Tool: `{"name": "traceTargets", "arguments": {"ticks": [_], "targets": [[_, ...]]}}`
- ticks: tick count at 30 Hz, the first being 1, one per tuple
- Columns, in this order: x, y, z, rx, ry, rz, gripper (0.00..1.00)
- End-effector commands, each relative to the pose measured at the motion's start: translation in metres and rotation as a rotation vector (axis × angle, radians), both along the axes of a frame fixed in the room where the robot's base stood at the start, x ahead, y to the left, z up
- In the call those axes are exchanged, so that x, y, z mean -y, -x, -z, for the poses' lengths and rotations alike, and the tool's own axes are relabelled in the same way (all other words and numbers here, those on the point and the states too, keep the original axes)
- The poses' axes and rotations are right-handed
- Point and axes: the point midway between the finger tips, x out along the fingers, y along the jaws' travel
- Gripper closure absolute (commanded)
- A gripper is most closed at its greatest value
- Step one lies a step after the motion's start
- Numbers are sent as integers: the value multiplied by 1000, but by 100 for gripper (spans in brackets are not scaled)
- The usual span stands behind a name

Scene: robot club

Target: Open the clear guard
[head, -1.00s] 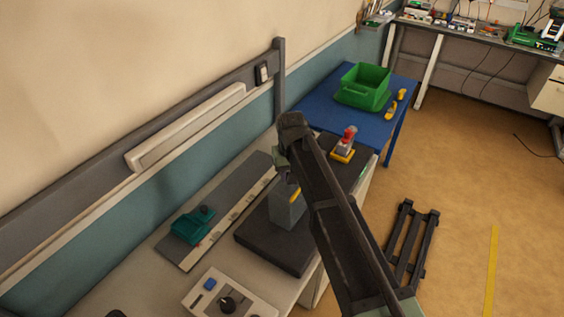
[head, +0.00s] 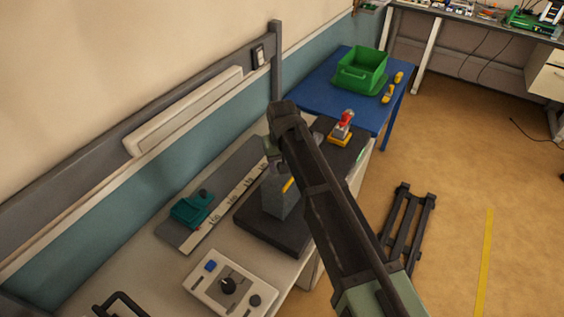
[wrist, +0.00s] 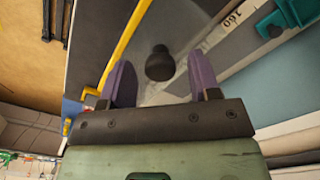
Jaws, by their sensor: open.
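In the wrist view, a round dark knob (wrist: 159,64) shows between the two purple fingers of my gripper (wrist: 160,66). The fingers are apart, one on each side of the knob, with nothing visibly clamped. A faint see-through surface, seemingly the clear guard (wrist: 160,92), lies around the knob, with a yellow strip (wrist: 125,42) along one edge. Its outline is hard to make out. In the head view, a grey block (head: 281,203) with a yellow mark stands on a black base (head: 262,228). My arm hides the fingers and most of the guard there.
A teal clamp (head: 192,209) sits on a marked scale left of the base. A control box (head: 230,286) with a knob is in front. A red-topped yellow device (head: 342,131) stands behind. A green bin (head: 361,72) sits on the blue table (head: 318,82).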

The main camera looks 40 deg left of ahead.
Motion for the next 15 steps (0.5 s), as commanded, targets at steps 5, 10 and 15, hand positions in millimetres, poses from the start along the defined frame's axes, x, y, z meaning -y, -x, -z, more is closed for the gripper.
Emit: {"name": "traceTargets", "arguments": {"ticks": [5,10,15], "targets": [[0,0,-8,0,0,0,44],[0,0,-41,0,0,0,44],[0,0,-85,0,0,0,44]]}}
